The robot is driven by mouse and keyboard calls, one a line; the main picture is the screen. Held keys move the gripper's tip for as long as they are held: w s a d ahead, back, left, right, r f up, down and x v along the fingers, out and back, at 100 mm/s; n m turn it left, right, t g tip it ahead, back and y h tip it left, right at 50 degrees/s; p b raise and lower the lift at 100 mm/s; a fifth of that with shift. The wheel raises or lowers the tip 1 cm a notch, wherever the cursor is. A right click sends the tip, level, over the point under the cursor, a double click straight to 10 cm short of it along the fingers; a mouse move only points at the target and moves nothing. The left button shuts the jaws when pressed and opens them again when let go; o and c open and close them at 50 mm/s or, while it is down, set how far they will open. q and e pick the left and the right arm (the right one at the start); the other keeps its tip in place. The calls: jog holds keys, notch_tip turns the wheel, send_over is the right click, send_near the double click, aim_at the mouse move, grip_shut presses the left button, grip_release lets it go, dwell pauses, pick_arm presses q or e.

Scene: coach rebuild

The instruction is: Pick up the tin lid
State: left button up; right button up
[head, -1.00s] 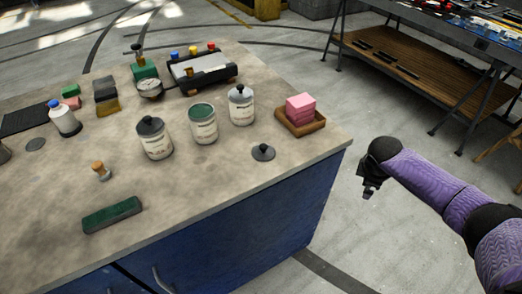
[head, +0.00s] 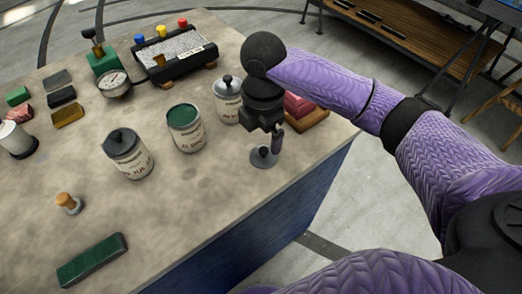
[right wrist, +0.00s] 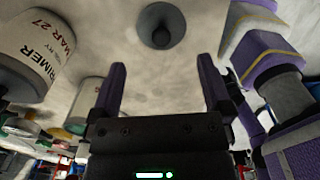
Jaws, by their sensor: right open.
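The tin lid (head: 263,157) is a grey disc with a dark knob, lying knob up on the bench near its front right edge. In the right wrist view the lid (right wrist: 174,20) is at top centre, ahead of the fingers. My right gripper (head: 274,143) is just above the lid in the head view and partly overlaps it. In the right wrist view the gripper (right wrist: 161,82) has its two purple fingers wide apart with nothing between them. An open tin (head: 186,128) with green inside stands left of the lid. My left gripper is not in view.
A lidded tin (head: 128,155) stands left of the open one. Another lidded tin (head: 226,102) is close beside my right gripper. Pink blocks in a wooden tray (head: 308,120) are partly behind my arm. The bench front left of the lid is mostly clear.

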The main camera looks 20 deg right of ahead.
aim_at(264, 149)
notch_tip(264, 149, down, 6)
jog(key=shift+s+d+f+b, duration=0.1)
jog(key=shift+f+b, duration=0.05)
jog(key=shift+b, duration=1)
